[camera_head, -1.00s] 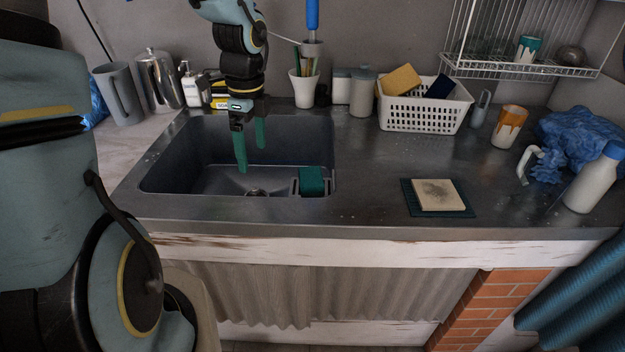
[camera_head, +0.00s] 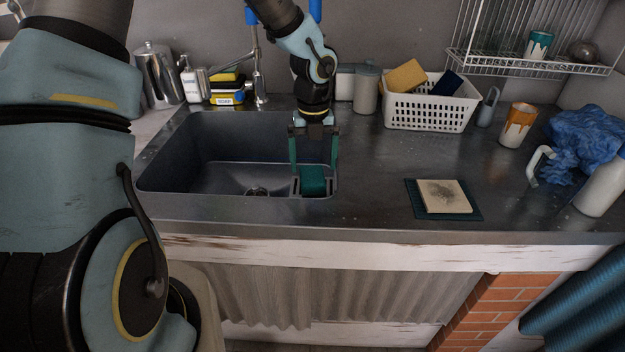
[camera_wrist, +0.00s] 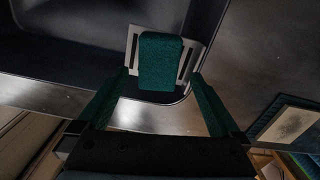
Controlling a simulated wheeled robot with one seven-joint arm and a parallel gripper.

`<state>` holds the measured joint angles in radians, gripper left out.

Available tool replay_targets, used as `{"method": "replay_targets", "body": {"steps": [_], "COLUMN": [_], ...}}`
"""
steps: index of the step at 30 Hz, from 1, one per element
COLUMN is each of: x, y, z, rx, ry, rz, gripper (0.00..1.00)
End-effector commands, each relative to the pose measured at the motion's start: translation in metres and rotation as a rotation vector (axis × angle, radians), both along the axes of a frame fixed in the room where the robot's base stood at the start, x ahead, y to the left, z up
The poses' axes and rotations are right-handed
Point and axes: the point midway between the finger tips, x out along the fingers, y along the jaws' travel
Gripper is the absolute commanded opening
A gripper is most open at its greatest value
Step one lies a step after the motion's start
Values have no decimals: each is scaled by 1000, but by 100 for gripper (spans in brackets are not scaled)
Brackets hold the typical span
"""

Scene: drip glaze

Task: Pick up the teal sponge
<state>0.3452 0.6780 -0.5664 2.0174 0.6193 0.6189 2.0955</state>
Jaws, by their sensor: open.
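The teal sponge (camera_head: 313,180) lies in a grey slotted holder (camera_head: 297,187) at the right front corner of the sink. In the wrist view the sponge (camera_wrist: 160,62) stands out from the slotted holder (camera_wrist: 190,52), roughly centred between the finger lines. My gripper (camera_head: 314,168) is open, with its two teal fingers spread to the left and right of the sponge in the head view. In the wrist view the fingertips of my gripper (camera_wrist: 160,75) are on either side of the sponge's near end, with gaps between. Nothing is held.
The sink basin (camera_head: 215,175) is otherwise empty. A white basket (camera_head: 430,112) with a yellow sponge (camera_head: 407,76) and a dark blue sponge (camera_head: 444,84) stands behind right. A pale tile (camera_head: 444,196) lies on a dark mat right of the sink. The counter between is clear.

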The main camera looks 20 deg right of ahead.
Motion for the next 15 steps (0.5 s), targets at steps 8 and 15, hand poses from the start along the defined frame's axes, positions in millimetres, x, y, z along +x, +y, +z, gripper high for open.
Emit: {"method": "replay_targets", "body": {"steps": [8, 15], "x": [2, 3], "y": [1, 2], "z": [-37, -50], "rx": [3, 1], "ry": [3, 0], "rz": [-2, 1], "gripper": [100, 100]}}
